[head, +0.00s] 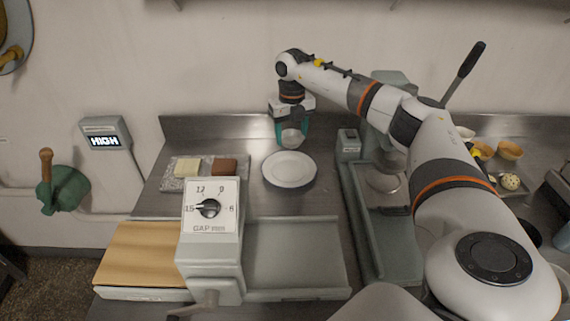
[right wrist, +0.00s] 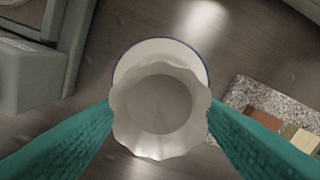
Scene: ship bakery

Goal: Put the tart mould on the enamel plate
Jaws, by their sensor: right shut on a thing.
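The tart mould (right wrist: 160,104) is a pale, fluted round cup. My right gripper (head: 291,139) is shut on it, with a teal finger on each side of the mould in the right wrist view (right wrist: 159,112). In the head view the mould (head: 291,137) hangs at the back edge of the enamel plate. The enamel plate (head: 289,170) is white and round and lies on the steel counter. In the right wrist view its blue rim (right wrist: 160,42) shows behind the mould, which hides much of it. My left gripper is not in view.
A speckled slab (head: 178,184) with a cream block and a brown block lies left of the plate. A grey machine with a dial (head: 211,206) stands in front. A grey press (head: 349,144) stands to the right. Bare counter surrounds the plate.

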